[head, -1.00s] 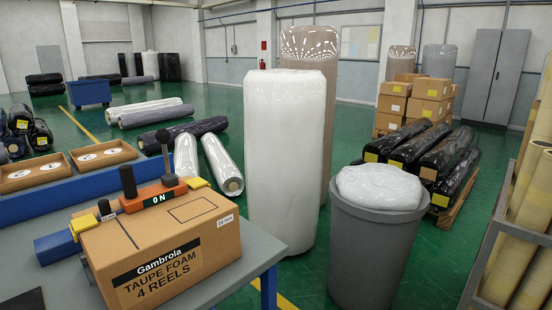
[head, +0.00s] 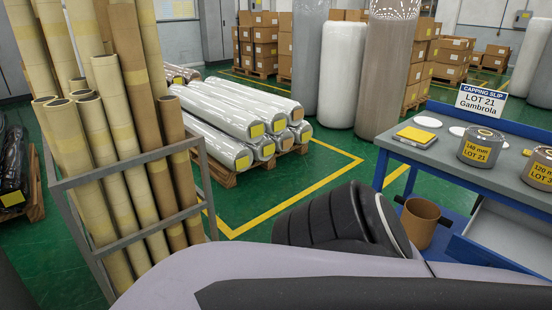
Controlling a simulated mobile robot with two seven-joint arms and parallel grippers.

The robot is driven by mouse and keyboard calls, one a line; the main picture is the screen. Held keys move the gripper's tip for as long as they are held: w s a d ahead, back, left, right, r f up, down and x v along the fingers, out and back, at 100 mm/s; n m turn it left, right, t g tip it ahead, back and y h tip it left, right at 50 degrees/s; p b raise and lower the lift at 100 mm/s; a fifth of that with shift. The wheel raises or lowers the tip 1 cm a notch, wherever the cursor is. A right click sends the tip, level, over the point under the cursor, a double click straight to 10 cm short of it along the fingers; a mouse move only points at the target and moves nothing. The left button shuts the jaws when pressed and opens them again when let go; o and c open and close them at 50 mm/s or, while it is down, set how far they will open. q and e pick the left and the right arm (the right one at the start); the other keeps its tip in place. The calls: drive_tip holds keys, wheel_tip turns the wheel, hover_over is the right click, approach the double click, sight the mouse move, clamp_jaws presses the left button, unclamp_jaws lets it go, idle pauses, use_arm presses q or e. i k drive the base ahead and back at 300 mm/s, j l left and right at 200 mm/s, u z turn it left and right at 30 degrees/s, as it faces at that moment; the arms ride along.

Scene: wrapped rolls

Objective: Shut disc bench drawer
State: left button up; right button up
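The disc bench (head: 450,168) stands at the right, with a blue frame and a grey top. Below its top, a pale open compartment with a blue edge (head: 490,254) shows at the right; it looks like the drawer (head: 508,232) pulled out, with its inside visible. Its right end is cut off by the picture edge, and its lower part is hidden by my arm. White discs (head: 411,135) and labelled round reels (head: 481,147) are on the bench top. A grey and black part of my arm crosses the bottom of the picture. Neither gripper can be seen.
A rack of cardboard tubes (head: 118,150) stands close at the left. Wrapped white rolls (head: 228,118) lie on a pallet behind it. A brown tube core (head: 419,222) stands by the bench's left end. Green floor (head: 310,180) with yellow lines is clear between pallet and bench.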

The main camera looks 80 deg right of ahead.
sight(498, 236)
drive_tip(key=k+z, duration=0.1)
drive_tip(key=z, duration=3.85)
drive_tip(key=i+l+z, duration=0.1)
drive_tip(key=z, duration=0.2)
drive_tip(key=i+l, duration=0.65)
drive_tip(key=i, duration=0.15)
